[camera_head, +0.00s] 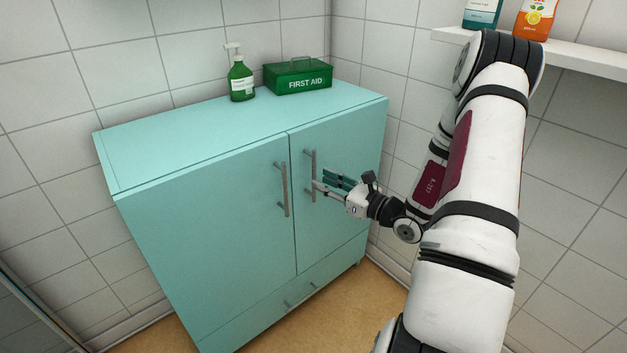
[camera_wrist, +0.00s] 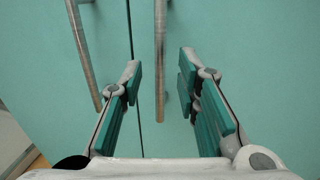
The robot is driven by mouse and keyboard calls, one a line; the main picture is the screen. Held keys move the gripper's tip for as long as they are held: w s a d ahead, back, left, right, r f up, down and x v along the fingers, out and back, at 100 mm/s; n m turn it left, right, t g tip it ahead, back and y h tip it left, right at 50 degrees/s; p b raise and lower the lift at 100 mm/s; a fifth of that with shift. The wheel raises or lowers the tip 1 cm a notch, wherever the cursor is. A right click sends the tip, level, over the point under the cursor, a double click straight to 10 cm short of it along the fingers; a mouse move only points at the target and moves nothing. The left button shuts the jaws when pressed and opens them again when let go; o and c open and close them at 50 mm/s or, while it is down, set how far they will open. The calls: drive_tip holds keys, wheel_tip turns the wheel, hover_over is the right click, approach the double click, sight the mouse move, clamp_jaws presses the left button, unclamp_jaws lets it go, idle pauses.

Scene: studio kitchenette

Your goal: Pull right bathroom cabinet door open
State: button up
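The turquoise bathroom cabinet (camera_head: 205,226) stands against the tiled wall with both doors shut. Its right door (camera_head: 345,140) has a vertical metal bar handle (camera_head: 309,160) near the seam between the doors. The left door's handle (camera_head: 284,190) is just across that seam. My gripper (camera_head: 322,184) is in front of the right door, close to its handle. In the wrist view my gripper (camera_wrist: 158,74) is open, and the right door's handle (camera_wrist: 160,55) shows between the two fingers' lines. I cannot tell whether the fingertips reach around the bar.
A green soap bottle (camera_head: 241,82) and a green first aid box (camera_head: 298,77) stand on the cabinet top. A drawer (camera_head: 290,303) is below the doors. A white wall shelf (camera_head: 580,57) with bottles is at upper right. Tiled wall is close to the cabinet's right side.

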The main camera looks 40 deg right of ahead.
sight(314, 194)
drive_tip(key=shift+b+x, duration=0.3)
drive_tip(key=shift+x, duration=1.8)
clamp_jaws()
